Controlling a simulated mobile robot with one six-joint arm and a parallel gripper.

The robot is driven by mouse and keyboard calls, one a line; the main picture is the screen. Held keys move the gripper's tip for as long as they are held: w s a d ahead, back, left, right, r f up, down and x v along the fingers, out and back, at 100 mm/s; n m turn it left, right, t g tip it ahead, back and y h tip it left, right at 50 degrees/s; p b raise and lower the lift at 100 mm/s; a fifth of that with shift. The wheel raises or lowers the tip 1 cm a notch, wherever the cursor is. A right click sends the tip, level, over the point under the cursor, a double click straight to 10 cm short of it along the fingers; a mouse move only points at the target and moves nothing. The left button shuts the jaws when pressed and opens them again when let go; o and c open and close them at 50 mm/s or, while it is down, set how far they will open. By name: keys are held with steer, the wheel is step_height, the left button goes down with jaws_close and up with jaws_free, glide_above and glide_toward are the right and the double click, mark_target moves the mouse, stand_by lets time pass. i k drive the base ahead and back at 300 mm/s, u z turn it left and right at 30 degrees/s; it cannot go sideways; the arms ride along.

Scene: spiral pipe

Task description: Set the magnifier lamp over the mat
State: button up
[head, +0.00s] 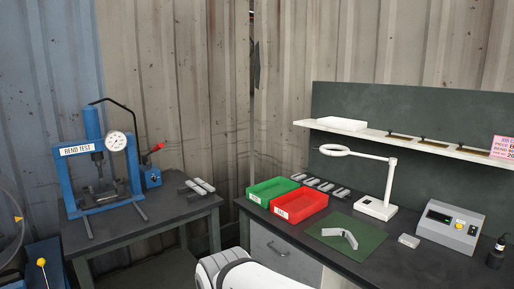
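The white magnifier lamp (389,187) stands on its square base at the back of the dark bench. Its arm reaches left, and its ring head (335,150) hangs above the area behind the mat, near the red tray's right side. The green mat (368,248) lies flat on the bench, in front of the lamp base. A bent grey metal piece (340,238) rests on the mat. Part of my white arm shows at the bottom middle. My gripper is not in view.
A red tray (313,210) and a green tray (262,198) sit left of the mat. A grey device (462,213) with a yellow button stands at right, near a small dark bottle (497,252). A shelf (420,144) runs above. A blue bend-test press (92,160) stands on the left table.

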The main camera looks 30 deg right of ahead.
mark_target(393, 162)
steer(key=z, duration=1.05)
steer(key=i, duration=1.85)
steer(key=z, duration=0.5)
